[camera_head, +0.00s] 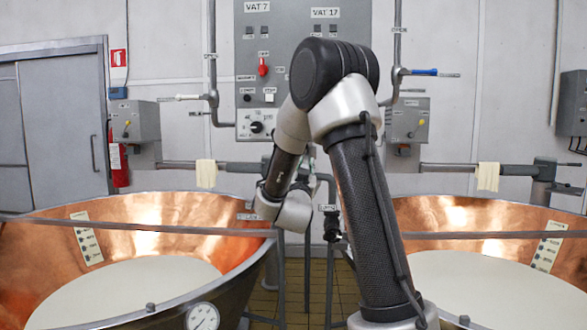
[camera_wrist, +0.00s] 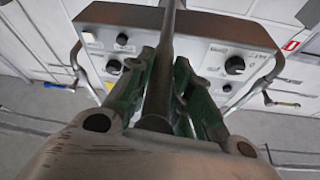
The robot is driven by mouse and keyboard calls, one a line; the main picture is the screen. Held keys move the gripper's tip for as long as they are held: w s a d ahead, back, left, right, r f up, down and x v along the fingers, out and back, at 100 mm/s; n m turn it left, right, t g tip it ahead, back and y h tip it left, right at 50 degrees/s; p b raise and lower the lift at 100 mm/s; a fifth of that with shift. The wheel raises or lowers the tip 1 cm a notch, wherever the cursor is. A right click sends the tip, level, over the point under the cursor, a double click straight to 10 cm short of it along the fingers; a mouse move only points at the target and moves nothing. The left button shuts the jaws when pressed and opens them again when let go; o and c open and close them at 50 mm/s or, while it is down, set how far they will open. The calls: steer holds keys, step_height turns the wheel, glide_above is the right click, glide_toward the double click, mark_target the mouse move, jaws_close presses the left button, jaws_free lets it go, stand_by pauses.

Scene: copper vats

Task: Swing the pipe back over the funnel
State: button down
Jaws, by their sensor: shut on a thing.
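In the wrist view my gripper (camera_wrist: 165,75) has its green fingers closed on either side of a grey pipe (camera_wrist: 160,85), which runs up through the picture between them. In the head view my gripper (camera_head: 311,165) is small and partly hidden behind my arm, between the two vats. A grey pipe with a downward bend (camera_head: 331,190) shows there, partly covered by my arm. I cannot make out a funnel clearly in either view.
The left copper vat (camera_head: 240,262) and right copper vat (camera_head: 410,215) hold white liquid. A grey control panel (camera_head: 250,75) is on the wall behind. Bars carrying pale cloths (camera_head: 206,173) (camera_head: 488,176) run behind the vats. A narrow tiled gap separates the vats.

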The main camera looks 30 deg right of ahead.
steer(key=c, duration=1.3)
jaws_free()
steer(key=v, duration=1.2)
steer(key=shift+f, duration=0.1)
